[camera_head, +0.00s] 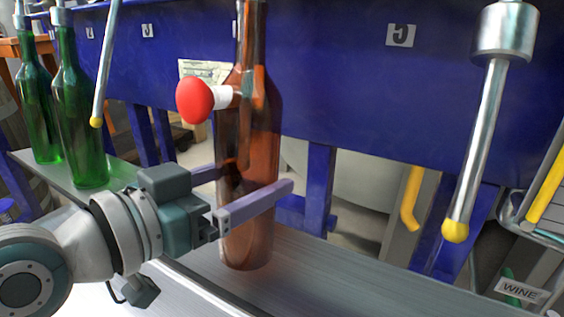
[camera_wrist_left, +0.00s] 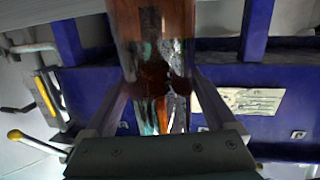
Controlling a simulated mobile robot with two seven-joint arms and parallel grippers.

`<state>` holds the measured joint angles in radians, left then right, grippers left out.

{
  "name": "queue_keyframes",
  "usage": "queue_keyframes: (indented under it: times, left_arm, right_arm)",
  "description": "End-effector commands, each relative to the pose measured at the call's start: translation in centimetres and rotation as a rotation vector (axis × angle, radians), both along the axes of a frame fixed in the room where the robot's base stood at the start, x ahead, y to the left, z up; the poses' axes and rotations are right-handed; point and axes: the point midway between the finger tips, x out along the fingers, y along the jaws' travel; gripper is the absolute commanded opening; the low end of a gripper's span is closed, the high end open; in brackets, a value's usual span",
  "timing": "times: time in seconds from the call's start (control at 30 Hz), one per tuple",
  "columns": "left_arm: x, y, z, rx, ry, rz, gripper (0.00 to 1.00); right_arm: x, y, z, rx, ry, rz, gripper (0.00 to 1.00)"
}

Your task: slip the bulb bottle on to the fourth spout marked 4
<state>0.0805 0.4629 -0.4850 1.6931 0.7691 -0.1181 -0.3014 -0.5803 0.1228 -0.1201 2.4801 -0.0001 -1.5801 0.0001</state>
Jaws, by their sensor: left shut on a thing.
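A tall amber-brown bottle (camera_head: 249,215) is upright in the middle of the head view. Its neck leaves the top edge, so its mouth is hidden, and I cannot tell whether a spout is inside it. My left gripper (camera_head: 250,200) is shut around its lower body; the bottle also fills the middle of the left wrist view (camera_wrist_left: 152,45). A red bulb with a white collar (camera_head: 195,100) shows at the bottle's upper left; I cannot tell if it is attached. My right gripper is not in view.
A blue beam (camera_head: 335,75) runs behind, with a number plate (camera_head: 400,35) that seems to read 5 and a smaller, unclear plate (camera_head: 146,30). Green bottles (camera_head: 80,125) stand at left. A metal ledge (camera_head: 340,275) runs below; its right part is clear.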

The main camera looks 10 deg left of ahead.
Motion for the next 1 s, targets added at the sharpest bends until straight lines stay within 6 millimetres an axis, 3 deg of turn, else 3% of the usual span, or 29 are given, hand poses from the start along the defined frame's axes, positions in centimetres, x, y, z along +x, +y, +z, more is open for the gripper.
queue_keyframes:
  times: [1.0]
  left_arm:
    - [-0.1, 0.1, -1.3, -0.001, -0.004, 0.001, 0.0]
  right_arm:
    - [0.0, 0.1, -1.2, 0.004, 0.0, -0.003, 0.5]
